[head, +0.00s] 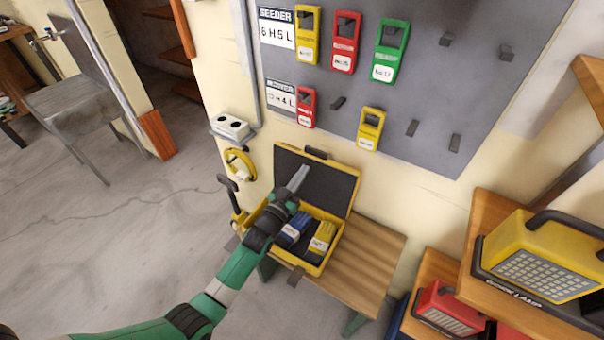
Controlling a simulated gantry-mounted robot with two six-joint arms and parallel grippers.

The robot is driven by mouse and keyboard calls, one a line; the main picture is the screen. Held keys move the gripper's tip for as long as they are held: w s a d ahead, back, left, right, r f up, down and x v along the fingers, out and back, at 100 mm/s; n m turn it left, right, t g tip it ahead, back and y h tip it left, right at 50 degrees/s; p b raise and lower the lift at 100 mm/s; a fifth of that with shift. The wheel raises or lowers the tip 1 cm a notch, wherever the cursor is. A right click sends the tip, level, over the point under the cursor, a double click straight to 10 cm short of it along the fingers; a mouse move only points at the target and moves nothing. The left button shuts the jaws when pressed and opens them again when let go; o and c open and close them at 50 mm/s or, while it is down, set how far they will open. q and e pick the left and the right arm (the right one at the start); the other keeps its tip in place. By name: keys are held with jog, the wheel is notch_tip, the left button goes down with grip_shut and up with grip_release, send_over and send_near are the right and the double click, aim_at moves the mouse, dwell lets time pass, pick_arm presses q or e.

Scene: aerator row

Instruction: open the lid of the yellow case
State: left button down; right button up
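The yellow case (318,269) stands on a small wooden bench against the wall. Its lid (340,185) is up, with the dark inner side facing me and a dark handle at its top edge. A blue item (294,229) and a yellow item (321,238) with a pale label lie inside the case. My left gripper (301,172) is in front of the raised lid, above the case's left part. Its fingers look like one narrow grey shape, and I cannot tell whether they touch the lid. My arm hides the case's left part. My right gripper is not in view.
The wooden bench (372,262) has bare room right of the case. A grey wall panel (420,60) holds several coloured tags above. A yellow lamp (545,258) and a red lamp (447,308) stand on wooden shelves at right. A yellow-handled tool (236,204) stands left of the case.

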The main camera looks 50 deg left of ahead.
pick_arm(q)
jog(key=f+b, duration=0.2)
jog(key=f, duration=0.1)
jog(key=f+b, duration=0.1)
jog(key=shift+s+d+f+b, duration=0.1)
jog(key=shift+s+f+b, duration=0.05)
jog(key=shift+s+b, duration=0.15)
dwell(0.4)
jog(key=s+d+r+p, duration=0.1)
jog(key=s+d+p, duration=0.3)
jog(key=s, duration=0.6)
jog(key=p, duration=0.2)
jog(key=shift+d+p, duration=0.3)
